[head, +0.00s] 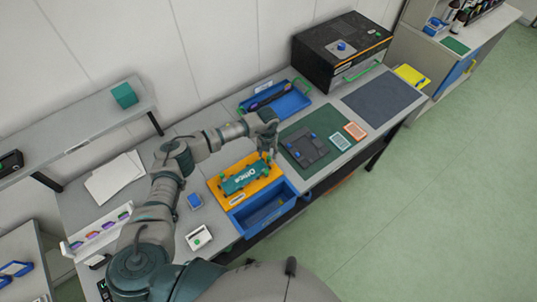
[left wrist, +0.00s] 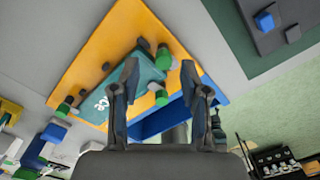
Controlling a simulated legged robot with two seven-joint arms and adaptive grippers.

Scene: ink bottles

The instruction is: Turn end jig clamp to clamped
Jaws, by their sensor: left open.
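An orange jig plate (head: 223,191) lies on the bench, with a teal block (head: 241,179) bearing white lettering on it. Several small green knobs stand around the block. My left gripper (head: 267,153) is over the block's right end, pointing down. In the left wrist view, its two fingers (left wrist: 160,82) are spread, with a green clamp knob (left wrist: 163,58) and another green knob (left wrist: 161,97) showing between them. The orange plate (left wrist: 93,48) fills the area behind. I cannot tell whether the fingers touch a knob, or the clamp's exact position. My right gripper is not in view.
A blue open bin (head: 284,205) adjoins the plate's front side. A dark green mat (head: 318,160) with a grey fixture (head: 305,148) lies to the right. A blue tray (head: 291,103) and a black case (head: 325,70) stand behind.

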